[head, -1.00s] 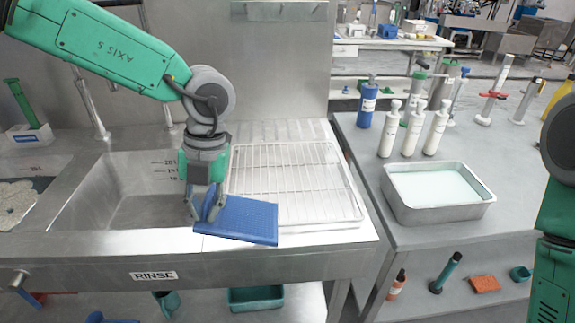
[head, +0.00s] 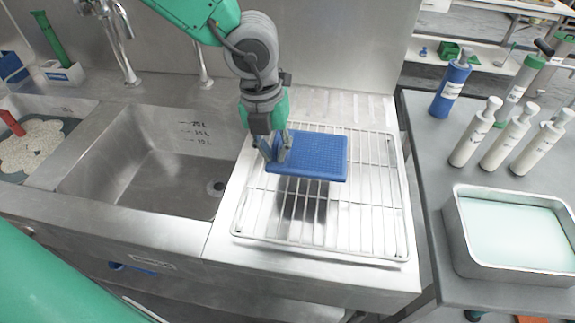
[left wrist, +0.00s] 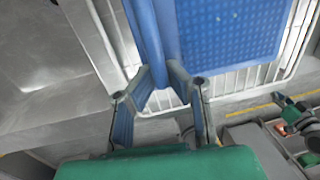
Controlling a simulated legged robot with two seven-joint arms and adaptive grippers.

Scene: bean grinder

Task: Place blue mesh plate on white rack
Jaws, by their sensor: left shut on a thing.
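The blue mesh plate (head: 315,158) is over the back left part of the white wire rack (head: 392,240), which lies on the steel drainboard. A dark patch below the plate, on the drainboard, suggests that it is held a little above the wires. My left gripper (head: 275,152) is shut on the plate's left edge. In the left wrist view, the fingers (left wrist: 163,84) pinch the raised edge of the plate (left wrist: 245,40), with the rack's wires (left wrist: 118,32) behind it. My right gripper is not in view.
A sink basin (head: 150,165) is left of the rack, with taps (head: 120,50) behind. A steel back wall (head: 340,50) rises behind the rack. On the right-hand table stand white bottles (head: 510,140), a blue bottle (head: 450,88) and a metal tray (head: 462,240).

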